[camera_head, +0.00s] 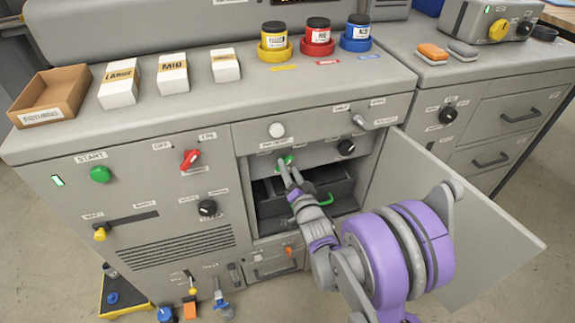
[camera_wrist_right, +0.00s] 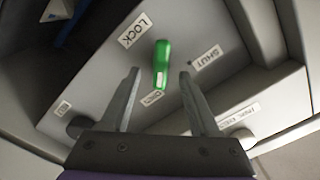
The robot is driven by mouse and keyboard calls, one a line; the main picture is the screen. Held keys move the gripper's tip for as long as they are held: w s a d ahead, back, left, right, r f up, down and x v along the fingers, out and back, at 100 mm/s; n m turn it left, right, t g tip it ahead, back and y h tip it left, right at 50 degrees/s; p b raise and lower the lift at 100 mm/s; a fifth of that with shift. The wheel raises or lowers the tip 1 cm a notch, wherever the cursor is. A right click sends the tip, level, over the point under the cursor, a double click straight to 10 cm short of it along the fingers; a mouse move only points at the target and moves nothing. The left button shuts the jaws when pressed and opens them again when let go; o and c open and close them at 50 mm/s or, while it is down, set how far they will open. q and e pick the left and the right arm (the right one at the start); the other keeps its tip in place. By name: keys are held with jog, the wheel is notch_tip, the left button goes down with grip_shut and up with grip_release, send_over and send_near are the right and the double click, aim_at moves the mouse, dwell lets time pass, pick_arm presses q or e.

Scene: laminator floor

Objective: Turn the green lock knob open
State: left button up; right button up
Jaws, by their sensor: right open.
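The green lock knob (camera_head: 285,160) sits on the panel above the dark opening in the middle of the cabinet. In the right wrist view the knob (camera_wrist_right: 161,62) is a long green handle with a pale mark at its lower end. A LOCK label (camera_wrist_right: 135,30) lies to its upper left and a SHUT label (camera_wrist_right: 205,57) to its right. My right gripper (camera_wrist_right: 160,74) is open, with one finger on each side of the knob's line; I cannot tell whether either touches it. In the head view my right gripper (camera_head: 288,174) partly covers the knob area. My left gripper is not in view.
An open door (camera_head: 450,205) stands to the right of my right arm. A white button (camera_head: 277,130) and a black knob (camera_head: 346,148) are near the green knob. A green handle (camera_head: 326,199) shows inside the opening. A red switch (camera_head: 190,158) is further left.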

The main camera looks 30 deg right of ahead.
jog(key=v, duration=0.8)
jog(key=shift+s, duration=0.2)
jog(key=shift+a, duration=0.1)
